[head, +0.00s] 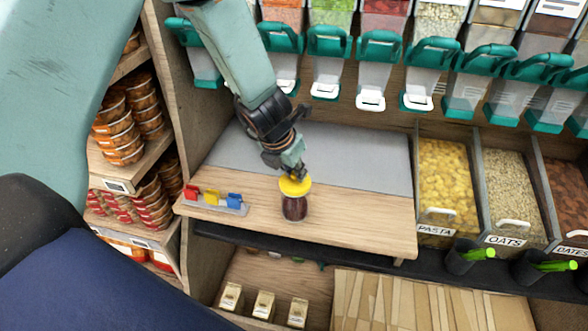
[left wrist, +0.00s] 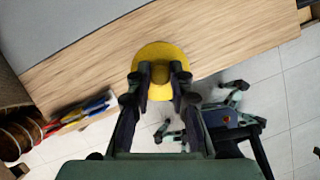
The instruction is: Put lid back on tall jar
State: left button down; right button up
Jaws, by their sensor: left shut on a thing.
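A tall jar (head: 294,208) with dark red contents stands upright near the front edge of the wooden counter (head: 360,222) in the head view. A yellow lid (head: 295,187) is at the jar's mouth; whether it is seated or just above, I cannot tell. My left gripper (head: 300,172) comes down from above and is shut on the lid. In the left wrist view the lid (left wrist: 151,57) shows between the two fingers of my left gripper (left wrist: 161,72), and the jar is hidden beneath it. My right gripper is not in view.
A small rack with red, yellow and blue items (head: 212,199) stands left of the jar. Teal-handled dispensers (head: 328,60) hang above the counter. Bins of pasta (head: 446,185) and oats (head: 510,185) are at right. Shelves of stacked jars (head: 118,130) stand at left. The counter's right part is clear.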

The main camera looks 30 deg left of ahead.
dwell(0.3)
pick_arm(q)
jog(key=c, duration=1.1)
grip_release()
jog(key=o, duration=0.5)
jog(key=shift+c, duration=0.2)
jog(key=shift+r, duration=0.1)
jog(key=shift+r+p, duration=3.45)
jog(key=shift+p, duration=0.15)
jog(key=shift+c, duration=0.3)
